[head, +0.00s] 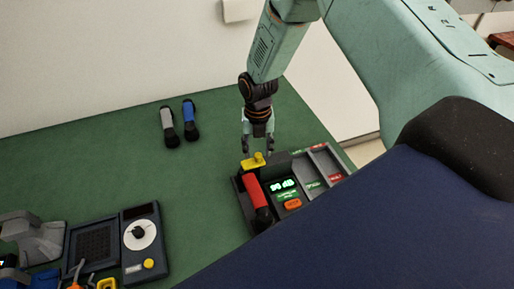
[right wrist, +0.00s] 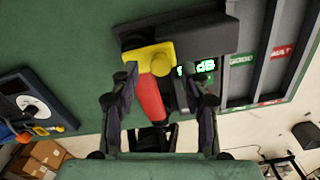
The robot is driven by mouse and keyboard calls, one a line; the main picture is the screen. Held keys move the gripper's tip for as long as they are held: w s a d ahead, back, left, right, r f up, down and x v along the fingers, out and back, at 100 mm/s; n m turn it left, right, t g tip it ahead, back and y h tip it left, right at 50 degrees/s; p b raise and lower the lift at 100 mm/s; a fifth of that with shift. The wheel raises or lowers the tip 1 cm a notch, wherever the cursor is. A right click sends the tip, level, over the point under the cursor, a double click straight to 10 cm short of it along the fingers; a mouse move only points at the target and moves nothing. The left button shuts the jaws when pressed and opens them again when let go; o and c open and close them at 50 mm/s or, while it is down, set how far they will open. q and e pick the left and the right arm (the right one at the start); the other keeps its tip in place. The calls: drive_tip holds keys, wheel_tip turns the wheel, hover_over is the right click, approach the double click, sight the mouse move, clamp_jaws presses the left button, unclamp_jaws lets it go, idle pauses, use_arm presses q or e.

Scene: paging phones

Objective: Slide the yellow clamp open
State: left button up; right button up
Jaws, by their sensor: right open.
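The yellow clamp (head: 253,161) sits at the back end of a dark tester box (head: 247,213), over the top end of a red handset (head: 255,190). In the right wrist view the clamp (right wrist: 149,60) has a round yellow knob and crosses the red handset (right wrist: 150,100). My right gripper (head: 258,150) points down just above the clamp. Its fingers are open, one on each side of the clamp and handset in the wrist view (right wrist: 165,88). I cannot tell if a finger touches the clamp. My left gripper does not show clearly.
The box has a lit green display (head: 283,185), an orange button (head: 292,204) and empty trays labelled good and fault. A grey handset (head: 169,125) and a blue handset (head: 190,118) lie at the back. A dial unit (head: 141,240) stands front left. The green table between is clear.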

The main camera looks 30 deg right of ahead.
drive_tip(key=shift+d+f, duration=0.15)
drive_tip(key=shift+f, duration=0.3)
drive_tip(key=shift+c, duration=0.3)
drive_tip(key=shift+r, duration=0.1)
drive_tip(key=shift+c, duration=0.9)
clamp_jaws()
